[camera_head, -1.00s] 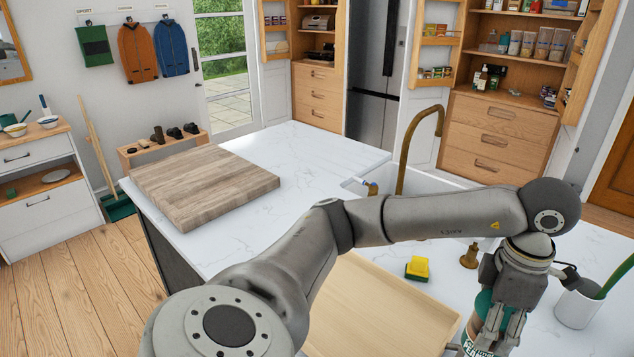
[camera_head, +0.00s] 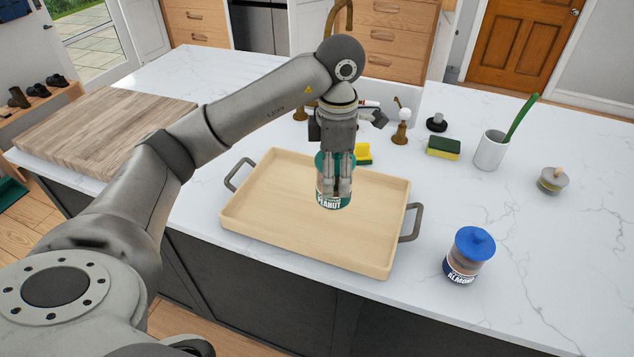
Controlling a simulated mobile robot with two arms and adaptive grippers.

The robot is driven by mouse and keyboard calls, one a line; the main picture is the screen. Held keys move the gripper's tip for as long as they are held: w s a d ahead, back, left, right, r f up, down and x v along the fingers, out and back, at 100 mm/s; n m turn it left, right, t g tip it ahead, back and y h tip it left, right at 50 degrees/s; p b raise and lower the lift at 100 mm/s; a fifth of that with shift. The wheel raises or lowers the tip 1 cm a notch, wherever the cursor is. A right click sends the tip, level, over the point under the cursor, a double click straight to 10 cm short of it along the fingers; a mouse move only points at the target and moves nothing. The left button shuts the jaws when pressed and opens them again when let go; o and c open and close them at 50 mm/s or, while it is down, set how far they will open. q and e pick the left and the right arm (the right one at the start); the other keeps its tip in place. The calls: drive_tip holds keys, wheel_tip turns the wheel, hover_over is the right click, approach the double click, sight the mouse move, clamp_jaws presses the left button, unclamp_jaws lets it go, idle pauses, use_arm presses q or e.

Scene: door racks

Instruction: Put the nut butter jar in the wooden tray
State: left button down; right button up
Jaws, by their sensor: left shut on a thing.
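The wooden tray (camera_head: 270,236), light wood with dark side handles, lies on the white counter in the middle of the view. My left gripper (camera_head: 335,190) points down over the tray, with its fingers shut around a jar with a teal lid and a label reading PEANUT (camera_head: 333,202). The jar is upright and within the tray's outline; I cannot tell whether its base touches the tray floor. The fingers hide much of the jar. A second jar with a blue lid, labelled ALMOND (camera_head: 463,269), stands on the counter right of the tray. My right gripper is not in view.
A wooden chopping board (camera_head: 100,130) lies at the left. Behind the tray are a yellow sponge (camera_head: 363,153), a green and yellow sponge (camera_head: 443,147) and a brass tap. A white cup (camera_head: 490,150) and a small lidded pot (camera_head: 552,180) stand at the right. The right counter is mostly clear.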

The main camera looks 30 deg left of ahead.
use_arm(q)
drive_tip(key=w+a+f+p, duration=0.1)
drive_tip(key=a+f, duration=0.1)
drive_tip(key=f, duration=0.1)
drive_tip(key=w+a+f+p, duration=0.1)
drive_tip(key=a+f+p, duration=0.1)
drive_tip(key=f, duration=0.1)
drive_tip(key=w+a+f+p, duration=0.1)
drive_tip(key=w+a+f, duration=0.1)
drive_tip(key=f, duration=0.1)
drive_tip(key=shift+w, duration=0.1)
drive_tip(key=shift+a+f, duration=0.1)
drive_tip(key=shift+f, duration=0.5)
drive_tip(key=shift+c, duration=1.9)
unclamp_jaws()
